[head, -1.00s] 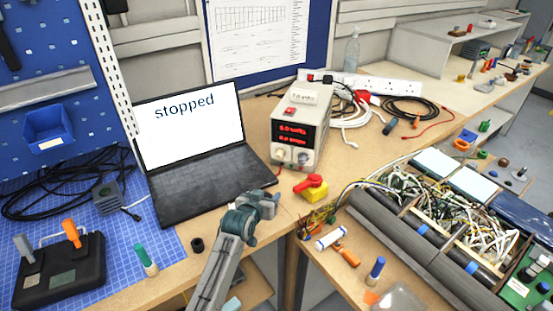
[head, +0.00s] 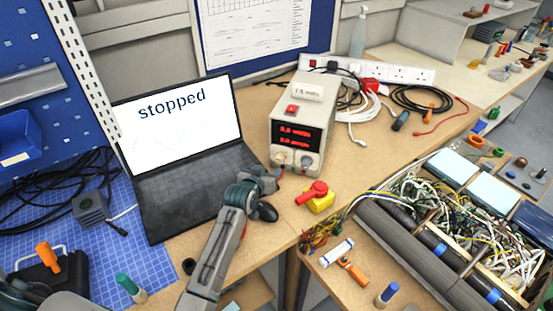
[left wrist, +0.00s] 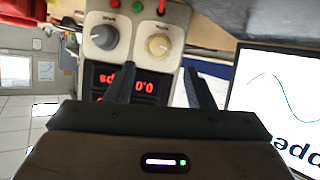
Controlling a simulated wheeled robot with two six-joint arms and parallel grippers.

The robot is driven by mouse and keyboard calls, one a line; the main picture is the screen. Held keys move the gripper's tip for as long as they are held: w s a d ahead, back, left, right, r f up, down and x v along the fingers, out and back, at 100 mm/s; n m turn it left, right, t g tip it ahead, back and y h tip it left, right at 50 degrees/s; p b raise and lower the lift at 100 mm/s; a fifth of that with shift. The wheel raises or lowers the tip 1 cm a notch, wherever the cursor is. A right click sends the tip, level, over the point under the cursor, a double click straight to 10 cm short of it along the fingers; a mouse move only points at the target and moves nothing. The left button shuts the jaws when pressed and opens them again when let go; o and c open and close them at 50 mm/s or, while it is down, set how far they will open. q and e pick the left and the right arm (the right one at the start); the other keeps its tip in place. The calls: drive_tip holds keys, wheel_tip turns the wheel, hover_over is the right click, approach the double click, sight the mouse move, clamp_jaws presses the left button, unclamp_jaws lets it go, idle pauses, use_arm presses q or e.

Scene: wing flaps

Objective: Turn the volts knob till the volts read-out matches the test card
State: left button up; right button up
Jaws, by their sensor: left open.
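The power supply (head: 297,110) stands on the bench right of the laptop. Its red read-outs (head: 294,134) look like 0.0 on both lines, though the small text is blurred. Below them are a beige knob (head: 283,157) and a grey knob (head: 305,161). In the left wrist view the unit appears upside down, with the beige knob (left wrist: 159,45) and grey knob (left wrist: 104,36). The test card (head: 308,90) on top names volts; its figure is hard to read. My left gripper (left wrist: 160,75) is open and empty, apart from the knobs, roughly lined up with the beige one.
The laptop (head: 188,185) reads "stopped". A red and yellow switch (head: 319,196) sits just right of my left gripper. A crate of wires (head: 440,260) fills the right side. Cables and a socket strip (head: 385,72) lie behind the supply.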

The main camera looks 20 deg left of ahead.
sight(278, 161)
use_arm(q)
drive_tip(key=x, duration=0.1)
drive_tip(key=p+x, duration=0.1)
drive_tip(key=x, duration=0.1)
drive_tip(key=shift+w+d+r, duration=0.1)
drive_tip(key=shift+w+d, duration=0.05)
drive_tip(key=shift+w, duration=0.15)
drive_tip(key=p+x, duration=0.1)
drive_tip(key=x, duration=0.3)
drive_tip(key=shift+w+f, duration=0.25)
drive_tip(key=shift+w, duration=0.1)
drive_tip(key=shift+w+f, duration=0.15)
drive_tip(key=c, duration=1)
use_arm(e)
drive_tip(key=r, duration=0.1)
drive_tip(key=s+r, duration=0.1)
drive_tip(key=shift+d+r, duration=0.25)
drive_tip(key=shift+r, duration=0.05)
